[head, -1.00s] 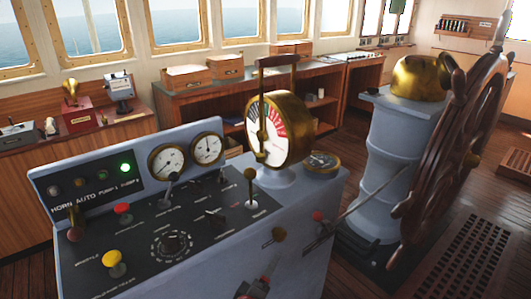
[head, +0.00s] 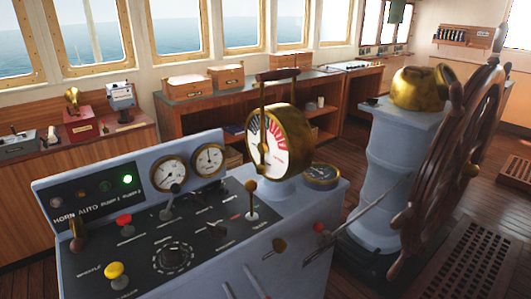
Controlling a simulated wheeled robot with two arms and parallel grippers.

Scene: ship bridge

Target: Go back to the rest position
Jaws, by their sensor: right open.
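My right gripper (head: 236,277) shows only in part at the bottom edge of the head view, in front of the near side of the grey control console (head: 305,262). Its two thin fingers are spread apart, with nothing seen between them. The rest of that gripper and its arm are out of the picture. My left gripper is not in view.
A ship's wheel (head: 455,165) stands right. Wooden floor shows between furniture.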

